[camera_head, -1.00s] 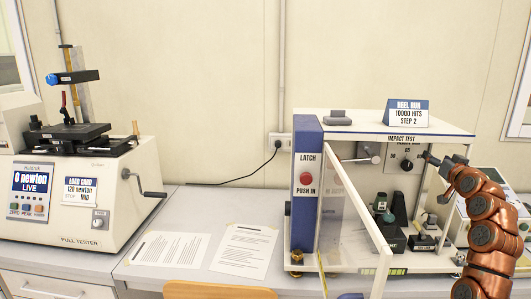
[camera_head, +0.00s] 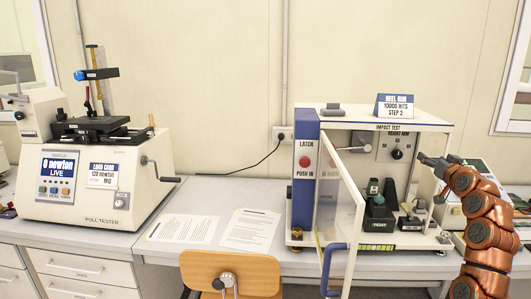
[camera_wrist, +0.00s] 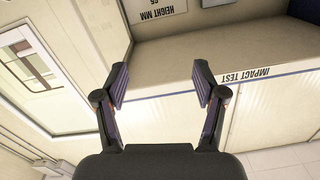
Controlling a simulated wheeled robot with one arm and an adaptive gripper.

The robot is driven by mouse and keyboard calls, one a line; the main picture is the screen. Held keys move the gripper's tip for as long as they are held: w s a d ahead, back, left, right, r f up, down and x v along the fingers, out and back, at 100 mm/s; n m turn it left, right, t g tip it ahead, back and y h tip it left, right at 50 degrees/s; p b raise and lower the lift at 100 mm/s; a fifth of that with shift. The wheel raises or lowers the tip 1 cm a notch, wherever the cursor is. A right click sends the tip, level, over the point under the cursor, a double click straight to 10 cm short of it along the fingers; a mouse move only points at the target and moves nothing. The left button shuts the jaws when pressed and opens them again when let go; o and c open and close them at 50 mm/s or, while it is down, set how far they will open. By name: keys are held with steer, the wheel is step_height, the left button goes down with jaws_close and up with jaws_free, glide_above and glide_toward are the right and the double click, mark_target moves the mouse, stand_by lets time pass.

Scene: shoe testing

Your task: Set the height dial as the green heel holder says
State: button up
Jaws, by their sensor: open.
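The height dial (camera_head: 396,154) is a black knob on a pale plate on the back wall inside the impact tester, under a label that reads height mm. Part of that plate (camera_wrist: 162,8) shows at the top of the wrist view, without the knob. The green heel holder (camera_head: 374,187) stands inside the tester on a black base marked TIGHT; any height writing on it is too small to read. My gripper (camera_head: 428,161) is at the tester's right side, right of the dial and apart from it. In the wrist view my gripper (camera_wrist: 160,88) is open and empty.
The tester's clear door (camera_head: 342,215) stands swung open toward the front. A blue-white sign (camera_head: 394,106) on top reads heel run, 10000 hits, step 2. A pull tester (camera_head: 90,180) stands left, papers (camera_head: 185,229) lie between, and a chair (camera_head: 228,272) is in front.

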steer(key=w+a+f+n+g+b, duration=0.1)
steer(key=w+a+f+g, duration=0.25)
steer(key=f, duration=0.35)
steer(key=w+a+f+n+g+h+b, duration=0.1)
steer(key=w+a+f+n+g, duration=0.1)
steer(key=a+f, duration=0.35)
steer(key=w+a+f+n+g+b, duration=0.1)
steer(key=w+a+f+g, duration=0.2)
steer(key=f, duration=0.4)
steer(key=s+a+r+m+g+h+b, duration=0.1)
steer(key=s+a+r+m+g+b, duration=0.15)
steer(key=s, duration=1.35)
steer(key=s+a+r+m+g+h+b, duration=0.15)
steer(key=s+g, duration=0.25)
steer(key=s, duration=1.1)
steer(key=s+a+f+n+g+y+b, duration=0.1)
steer(key=s+a+f, duration=0.3)
steer(key=s, duration=0.8)
steer(key=s+a+f+n+g+y+b, duration=0.1)
steer(key=s+a+f+g+y, duration=0.1)
steer(key=s+a+f, duration=0.3)
steer(key=s+a+f+g+y, duration=0.1)
steer(key=s+a+f, duration=0.3)
steer(key=s+a, duration=0.7)
steer(key=s, duration=0.9)
steer(key=shift+s+a+f+n+y+b, duration=0.25)
steer(key=shift+s+n+y+b, duration=0.05)
steer(key=shift+n+y+b, duration=0.1)
